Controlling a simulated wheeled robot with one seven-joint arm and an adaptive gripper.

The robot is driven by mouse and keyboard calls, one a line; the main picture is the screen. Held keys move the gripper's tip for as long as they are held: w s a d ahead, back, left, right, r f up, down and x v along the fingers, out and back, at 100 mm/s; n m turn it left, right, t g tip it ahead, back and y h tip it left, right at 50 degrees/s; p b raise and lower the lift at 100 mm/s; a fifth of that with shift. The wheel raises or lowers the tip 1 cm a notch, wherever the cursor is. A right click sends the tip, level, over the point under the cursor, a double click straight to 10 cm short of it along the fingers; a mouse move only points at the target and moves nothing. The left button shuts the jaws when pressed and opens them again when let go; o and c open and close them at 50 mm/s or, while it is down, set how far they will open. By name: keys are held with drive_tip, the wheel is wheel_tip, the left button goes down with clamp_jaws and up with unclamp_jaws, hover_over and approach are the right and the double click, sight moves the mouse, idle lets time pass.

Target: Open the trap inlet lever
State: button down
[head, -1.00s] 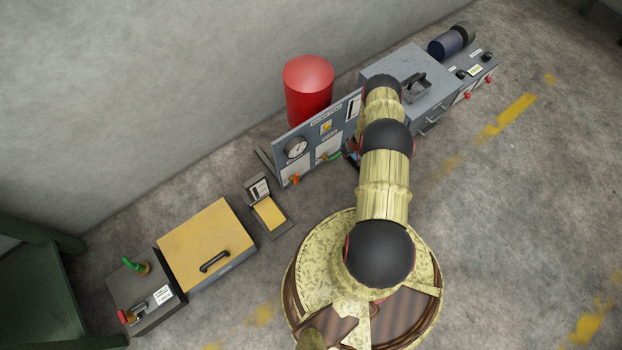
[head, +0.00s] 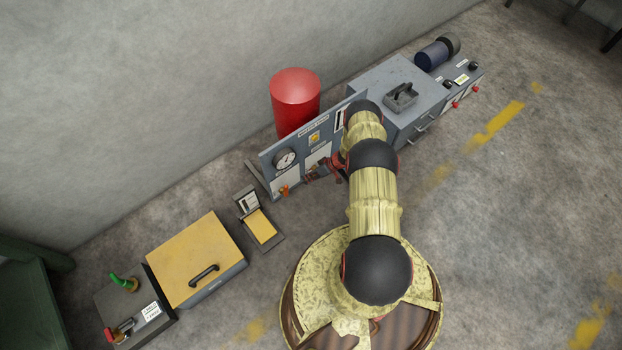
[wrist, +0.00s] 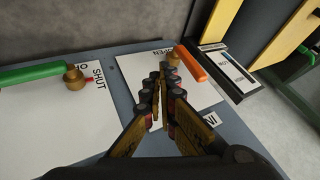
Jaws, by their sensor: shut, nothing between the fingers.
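The grey panel (head: 330,135) carries two levers. An orange lever (wrist: 190,63) on a brass hub sits right of my fingers in the wrist view, by the word OPEN. It also shows low on the panel in the head view (head: 284,191). A green lever (wrist: 35,73) on a brass hub lies at the left, by the word SHUT. In the head view my gripper (head: 318,171) is in front of the panel and hides the green lever.
A gauge (head: 285,159) is on the panel, and a red cylinder (head: 295,100) stands behind it. A grey cabinet (head: 395,85) adjoins on the right. A small yellow-plated pedal (head: 261,225) and a yellow-lidded box (head: 195,255) stand left.

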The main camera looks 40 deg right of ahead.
drive_tip(key=w+a+f+b, duration=0.1)
drive_tip(key=a+f, duration=0.2)
drive_tip(key=a, duration=0.3)
drive_tip(key=shift+w+a+f+b, duration=0.2)
drive_tip(key=shift+w+f+b, duration=0.05)
drive_tip(key=shift+w+b, duration=0.1)
